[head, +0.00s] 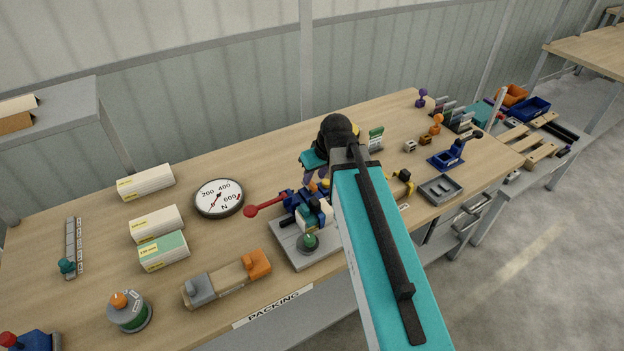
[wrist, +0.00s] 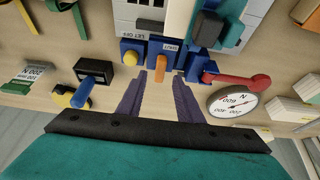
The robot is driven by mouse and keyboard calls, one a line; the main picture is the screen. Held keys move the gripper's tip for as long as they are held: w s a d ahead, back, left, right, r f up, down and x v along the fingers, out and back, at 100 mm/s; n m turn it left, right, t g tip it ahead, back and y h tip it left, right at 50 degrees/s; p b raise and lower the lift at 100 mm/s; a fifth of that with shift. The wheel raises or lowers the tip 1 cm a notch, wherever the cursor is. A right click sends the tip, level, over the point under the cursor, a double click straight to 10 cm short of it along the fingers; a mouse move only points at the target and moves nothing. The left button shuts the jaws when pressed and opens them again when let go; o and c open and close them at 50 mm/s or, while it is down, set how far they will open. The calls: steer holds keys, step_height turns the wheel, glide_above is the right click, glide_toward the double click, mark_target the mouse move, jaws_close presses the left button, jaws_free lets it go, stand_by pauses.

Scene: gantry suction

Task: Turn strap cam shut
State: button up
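The strap fixture sits on a grey base plate (head: 291,244) near the bench's front edge, partly hidden by my arm in the head view. In the wrist view its blue cam housing (wrist: 163,48) carries a SHUT label, with a LET OFF label to the left. A short orange tab (wrist: 161,68), seemingly the cam's lever, points toward my gripper (wrist: 160,78). My gripper's purple fingers are apart, one either side of the tab's line, with gaps showing. Contact cannot be told. In the head view my gripper (head: 317,176) is behind the fixture, mostly hidden.
A red-knobbed lever (wrist: 240,80) sticks out right of the cam in the wrist view, near a round dial (head: 219,198). A yellow knob (wrist: 131,58) is left of the tab. A blue-handled black block (wrist: 93,70) lies further left. White boxes (head: 156,223) stand left on the bench.

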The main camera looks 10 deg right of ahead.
mark_target(312, 183)
steer(key=shift+p+x, duration=0.45)
steer(key=shift+x, duration=1.5)
steer(key=shift+c, duration=0.2)
jaws_close()
